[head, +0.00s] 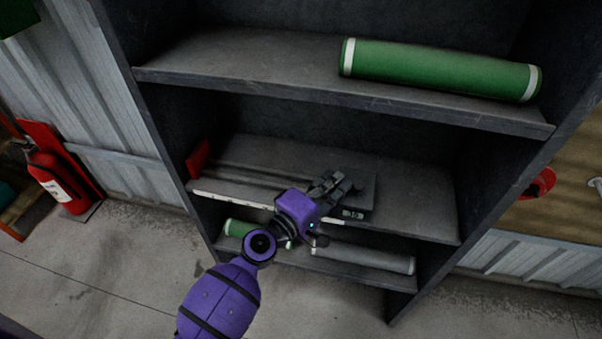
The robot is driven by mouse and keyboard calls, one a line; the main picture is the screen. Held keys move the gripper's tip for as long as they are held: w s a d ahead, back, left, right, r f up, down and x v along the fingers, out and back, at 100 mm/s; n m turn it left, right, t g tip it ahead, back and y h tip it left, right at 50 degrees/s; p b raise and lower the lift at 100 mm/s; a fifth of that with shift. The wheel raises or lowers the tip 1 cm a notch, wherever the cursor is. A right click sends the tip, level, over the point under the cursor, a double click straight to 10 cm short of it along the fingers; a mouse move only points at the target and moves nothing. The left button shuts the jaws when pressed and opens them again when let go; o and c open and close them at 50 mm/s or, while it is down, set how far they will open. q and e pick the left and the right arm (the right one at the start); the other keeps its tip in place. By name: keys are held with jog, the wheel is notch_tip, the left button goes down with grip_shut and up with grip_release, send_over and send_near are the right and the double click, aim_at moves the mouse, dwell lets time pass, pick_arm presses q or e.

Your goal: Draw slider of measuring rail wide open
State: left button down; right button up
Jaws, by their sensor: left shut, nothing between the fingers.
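The measuring rail (240,202) lies along the front of the middle shelf, with a pale strip on its front side and a red end piece (198,158) standing at its left end. A dark grey piece with a small display (353,214), apparently the slider, sits toward the rail's right part. My left gripper (335,186) is shut and empty, over the rail just left of and above this display. The gripper and its purple wrist hide part of the rail and slider. Whether the fingers touch the slider I cannot tell. My right gripper is not in view.
The dark shelf unit (440,218) has an upper board (250,65) over my gripper, bearing a green roll (440,70). Green and grey rolls (365,258) lie on the lowest shelf. The middle shelf's right part is bare. A fire extinguisher (60,182) stands at left.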

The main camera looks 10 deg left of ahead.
aim_at(362, 190)
pick_arm(q)
jog(key=d, duration=0.7)
jog(key=shift+s+d, duration=0.1)
jog(key=shift+s, duration=0.05)
jog(key=shift+d, duration=0.2)
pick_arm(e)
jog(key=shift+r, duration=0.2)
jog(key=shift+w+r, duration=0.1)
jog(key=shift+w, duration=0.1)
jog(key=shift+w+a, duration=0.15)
